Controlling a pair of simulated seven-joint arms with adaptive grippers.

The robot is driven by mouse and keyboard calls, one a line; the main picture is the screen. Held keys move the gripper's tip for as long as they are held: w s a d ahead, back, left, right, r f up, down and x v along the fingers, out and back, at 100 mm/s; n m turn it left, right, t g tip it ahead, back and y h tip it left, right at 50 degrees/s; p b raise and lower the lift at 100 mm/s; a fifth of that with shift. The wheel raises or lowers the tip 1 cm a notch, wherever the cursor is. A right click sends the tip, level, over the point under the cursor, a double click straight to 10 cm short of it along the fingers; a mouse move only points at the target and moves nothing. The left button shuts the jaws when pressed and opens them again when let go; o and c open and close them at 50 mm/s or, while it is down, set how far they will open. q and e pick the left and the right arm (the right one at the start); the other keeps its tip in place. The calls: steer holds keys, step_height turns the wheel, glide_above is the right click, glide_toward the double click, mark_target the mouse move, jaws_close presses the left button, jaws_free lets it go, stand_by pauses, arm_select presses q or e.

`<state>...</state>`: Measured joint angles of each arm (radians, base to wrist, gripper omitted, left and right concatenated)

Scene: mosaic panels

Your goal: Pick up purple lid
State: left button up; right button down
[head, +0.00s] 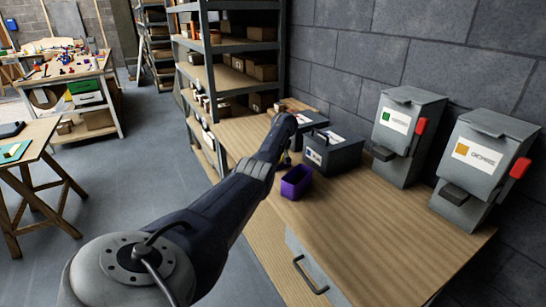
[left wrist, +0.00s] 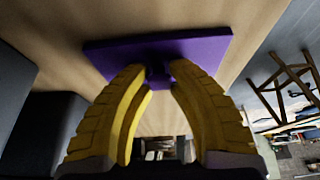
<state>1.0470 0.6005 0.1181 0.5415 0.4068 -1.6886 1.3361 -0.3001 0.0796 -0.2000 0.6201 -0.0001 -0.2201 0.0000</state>
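The purple lid (left wrist: 205,50) shows in the left wrist view as a flat plate with a small dark knob in its middle. The yellow fingers of my left gripper (left wrist: 158,72) have their tips close together, one on each side of the knob, and look shut on it. Pale wood lies behind the lid; I cannot tell whether the lid touches it. In the head view my left arm hides the lid and most of the gripper. An open purple bin (head: 297,182) stands on the wooden counter, just right of my left forearm. My right gripper is not in view.
Dark grey boxes (head: 332,153) stand behind the bin. Two grey dispensers with red levers, one with a green label (head: 408,135) and one with an orange label (head: 483,168), stand along the wall. The front of the counter (head: 370,245) is clear. Shelves (head: 235,75) rise behind.

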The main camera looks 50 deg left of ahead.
arm_select(q)
jaws_close()
